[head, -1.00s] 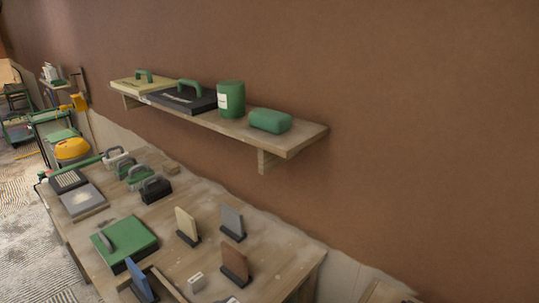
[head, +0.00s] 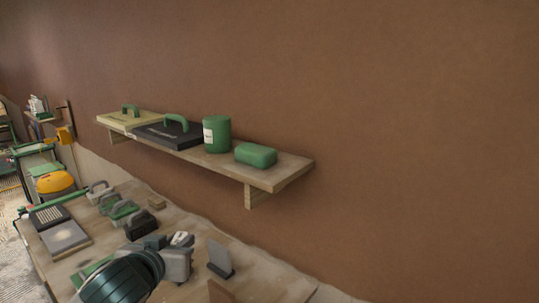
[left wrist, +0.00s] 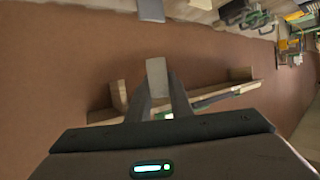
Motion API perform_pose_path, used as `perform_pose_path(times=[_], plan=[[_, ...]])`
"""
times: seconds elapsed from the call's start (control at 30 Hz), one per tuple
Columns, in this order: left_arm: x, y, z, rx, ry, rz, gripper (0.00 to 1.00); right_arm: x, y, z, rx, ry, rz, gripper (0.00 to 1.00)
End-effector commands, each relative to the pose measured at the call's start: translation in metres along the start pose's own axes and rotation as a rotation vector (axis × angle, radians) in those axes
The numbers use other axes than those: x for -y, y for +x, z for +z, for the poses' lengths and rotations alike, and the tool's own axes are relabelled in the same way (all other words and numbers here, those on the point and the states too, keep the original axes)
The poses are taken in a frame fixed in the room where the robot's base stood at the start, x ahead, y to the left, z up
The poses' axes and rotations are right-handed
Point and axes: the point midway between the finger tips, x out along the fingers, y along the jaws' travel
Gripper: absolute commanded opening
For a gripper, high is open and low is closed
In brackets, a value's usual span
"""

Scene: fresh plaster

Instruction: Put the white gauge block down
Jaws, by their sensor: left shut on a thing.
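The white gauge block (head: 181,238) is a small pale block at the tip of my left gripper (head: 180,245) in the head view. My left arm comes up from the bottom of that view, over the workbench (head: 262,272). In the left wrist view the block (left wrist: 156,74) stands out between the two fingertips of my left gripper (left wrist: 157,92), which is shut on it. The fingers cover the block's lower part. My right gripper is in neither view.
A wooden shelf (head: 290,172) on the brown wall holds a green canister (head: 216,134), a green soft-edged block (head: 256,154) and two handled cases. On the bench, a grey upright plate (head: 220,257) stands right of my gripper. Several handled tools stand to the left.

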Motion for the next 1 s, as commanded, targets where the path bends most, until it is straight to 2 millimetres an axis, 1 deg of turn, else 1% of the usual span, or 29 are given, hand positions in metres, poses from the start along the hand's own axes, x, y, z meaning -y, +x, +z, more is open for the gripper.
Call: perform_pose_path(times=[0.03, 0.1, 0.3, 0.83, 0.93, 1.0], plan=[[0.002, -0.002, -0.008, -0.004, -0.007, -0.015, 0.00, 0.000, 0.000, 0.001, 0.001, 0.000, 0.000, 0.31], [0.005, -0.003, -0.014, -0.002, -0.014, -0.034, 0.00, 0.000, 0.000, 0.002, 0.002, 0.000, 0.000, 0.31], [0.009, -0.005, -0.020, 0.001, -0.023, -0.057, 0.00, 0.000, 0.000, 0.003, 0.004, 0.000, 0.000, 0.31], [0.009, -0.005, -0.019, 0.001, -0.021, -0.055, 0.00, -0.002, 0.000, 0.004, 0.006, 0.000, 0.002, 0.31], [0.005, -0.003, -0.014, 0.002, -0.016, -0.043, 0.00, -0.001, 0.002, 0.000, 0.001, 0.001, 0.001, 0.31], [0.001, 0.000, -0.007, 0.002, -0.009, -0.024, 0.00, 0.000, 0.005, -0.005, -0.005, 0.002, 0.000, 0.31]])
